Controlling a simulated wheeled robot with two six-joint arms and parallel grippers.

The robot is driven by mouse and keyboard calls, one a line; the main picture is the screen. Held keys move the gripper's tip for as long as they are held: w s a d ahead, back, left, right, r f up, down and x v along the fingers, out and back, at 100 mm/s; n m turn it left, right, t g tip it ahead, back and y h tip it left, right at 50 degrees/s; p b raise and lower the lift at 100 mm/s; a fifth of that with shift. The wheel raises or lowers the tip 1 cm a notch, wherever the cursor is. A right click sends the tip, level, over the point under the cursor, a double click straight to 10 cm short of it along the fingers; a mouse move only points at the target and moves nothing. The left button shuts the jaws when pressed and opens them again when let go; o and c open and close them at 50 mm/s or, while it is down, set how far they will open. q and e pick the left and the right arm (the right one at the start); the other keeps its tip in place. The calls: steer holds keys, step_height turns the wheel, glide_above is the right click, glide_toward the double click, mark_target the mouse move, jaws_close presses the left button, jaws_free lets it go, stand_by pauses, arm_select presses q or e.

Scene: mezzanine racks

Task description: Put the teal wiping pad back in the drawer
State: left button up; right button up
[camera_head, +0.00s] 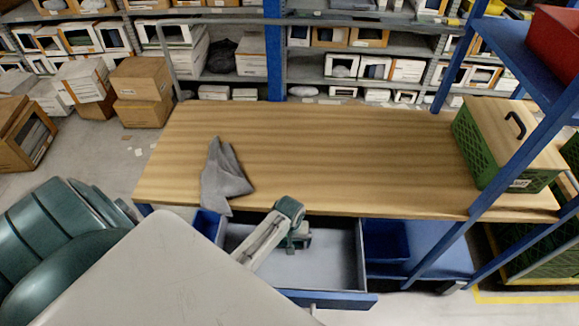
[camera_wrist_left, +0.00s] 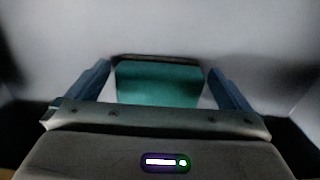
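The teal wiping pad (camera_wrist_left: 158,85) shows in the left wrist view between the two spread fingers of my left gripper (camera_wrist_left: 158,72). Narrow pale gaps show between the pad and both fingers, so the gripper looks open around or above it. In the head view my left gripper (camera_head: 297,241) is down inside the open drawer (camera_head: 335,262), which is pulled out from under the wooden table. The pad cannot be told apart from my arm in the head view. My right gripper is not in view.
A grey cloth (camera_head: 224,178) hangs over the front edge of the wooden table (camera_head: 330,150). A green crate with a wooden lid (camera_head: 510,135) stands at the table's right end, by a blue rack post (camera_head: 500,165). A blue bin (camera_head: 386,240) sits right of the drawer. The tabletop middle is clear.

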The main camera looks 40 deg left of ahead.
arm_select(q)
steer(key=shift+r, duration=0.25)
step_height(320, 180, up, 12)
steer(key=b, duration=0.2)
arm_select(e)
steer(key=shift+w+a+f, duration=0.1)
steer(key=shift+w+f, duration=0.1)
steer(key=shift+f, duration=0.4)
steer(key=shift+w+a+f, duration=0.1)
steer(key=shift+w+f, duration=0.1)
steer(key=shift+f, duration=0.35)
arm_select(q)
steer(key=shift+f, duration=0.15)
